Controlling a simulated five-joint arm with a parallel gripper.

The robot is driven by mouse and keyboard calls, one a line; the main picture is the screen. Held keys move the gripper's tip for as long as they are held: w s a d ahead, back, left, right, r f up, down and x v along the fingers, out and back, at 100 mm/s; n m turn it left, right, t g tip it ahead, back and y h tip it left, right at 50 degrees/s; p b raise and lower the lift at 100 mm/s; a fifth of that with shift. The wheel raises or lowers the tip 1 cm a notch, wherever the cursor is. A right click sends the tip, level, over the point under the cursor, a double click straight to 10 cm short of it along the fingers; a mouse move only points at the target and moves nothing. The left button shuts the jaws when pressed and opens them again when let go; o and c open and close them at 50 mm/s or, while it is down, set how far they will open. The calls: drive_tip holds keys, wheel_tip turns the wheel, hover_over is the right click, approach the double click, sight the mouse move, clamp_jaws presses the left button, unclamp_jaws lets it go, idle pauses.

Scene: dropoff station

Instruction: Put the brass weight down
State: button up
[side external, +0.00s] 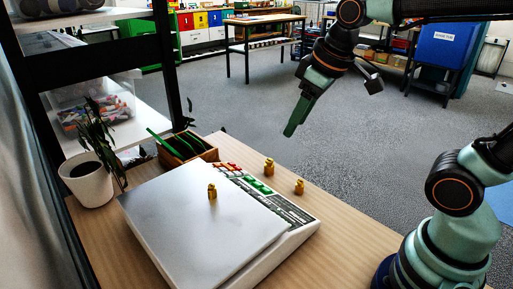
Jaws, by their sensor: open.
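One brass weight (212,192) stands upright on the silver pan of the scale (180,225). Two more brass weights stand on the wooden table to the right of the scale, one farther back (269,167) and one nearer (299,186). The task does not tell which of them is meant. My gripper (290,131) is in the air above and behind the scale's right back corner, well apart from all the weights. It is open and holds nothing that I can see. Its jaws are seen edge-on.
A potted plant (88,183) stands at the table's left. A wooden box (187,154) with green items sits behind the scale. Dark shelving (168,70) rises at the left.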

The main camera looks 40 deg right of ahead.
drive_tip(key=s+d+f+m, duration=0.1)
drive_tip(key=s+d+f+m+t, duration=0.1)
drive_tip(key=s, duration=0.1)
drive_tip(key=shift+s+d+m, duration=0.15)
drive_tip(key=shift+d+m, duration=0.05)
drive_tip(key=shift+m, duration=0.2)
drive_tip(key=o, duration=0.7)
drive_tip(key=shift+a+r, duration=0.2)
drive_tip(key=shift+r, duration=0.15)
drive_tip(key=shift+o, duration=0.2)
drive_tip(key=s+a+r+g, duration=0.2)
drive_tip(key=a+r, duration=0.1)
drive_tip(key=r, duration=0.3)
drive_tip(key=s+a+r+g, duration=0.1)
drive_tip(key=s+a+r, duration=0.15)
drive_tip(key=r, duration=0.35)
drive_tip(key=x, duration=0.9)
drive_tip(key=shift+s+f, duration=0.2)
drive_tip(key=shift+f, duration=0.2)
